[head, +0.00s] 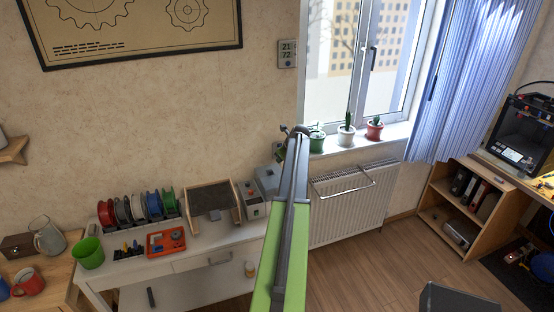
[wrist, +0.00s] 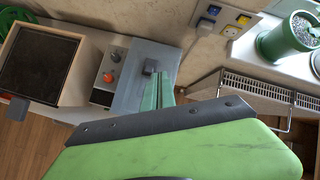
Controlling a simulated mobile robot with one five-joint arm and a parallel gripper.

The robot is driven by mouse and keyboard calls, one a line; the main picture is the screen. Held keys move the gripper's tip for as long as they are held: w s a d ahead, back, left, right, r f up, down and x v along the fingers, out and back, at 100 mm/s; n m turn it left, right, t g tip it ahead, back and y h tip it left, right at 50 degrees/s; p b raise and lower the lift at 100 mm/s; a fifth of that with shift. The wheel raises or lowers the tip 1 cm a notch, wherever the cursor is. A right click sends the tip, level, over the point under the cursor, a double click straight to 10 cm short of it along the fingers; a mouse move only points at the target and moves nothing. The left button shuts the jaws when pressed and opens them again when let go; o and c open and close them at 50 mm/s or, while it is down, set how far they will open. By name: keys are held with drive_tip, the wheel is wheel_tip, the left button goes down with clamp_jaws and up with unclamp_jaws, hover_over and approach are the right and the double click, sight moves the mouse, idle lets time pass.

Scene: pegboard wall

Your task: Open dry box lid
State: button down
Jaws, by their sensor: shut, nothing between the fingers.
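The dry box (head: 266,180) is a grey-blue box at the right end of the white workbench, partly hidden behind my arm in the head view. In the wrist view its flat grey lid (wrist: 130,95) lies down, with a small dark knob (wrist: 150,66) on it. My gripper (wrist: 158,88) is shut and empty, its narrow green fingers reaching over the lid close to the knob. I cannot tell whether they touch it. In the head view the gripper is at the far end of my arm and hard to make out.
A control box with a red knob (head: 250,201) stands left of the dry box, beside a wooden open-topped box (head: 229,203). Wall sockets (wrist: 233,24), a radiator (head: 348,212) and potted plants (head: 346,135) on the sill are to the right.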

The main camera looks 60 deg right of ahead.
drive_tip(key=s+a, duration=0.5)
drive_tip(key=s, duration=0.2)
drive_tip(key=shift+a, duration=0.4)
drive_tip(key=shift+s, duration=0.1)
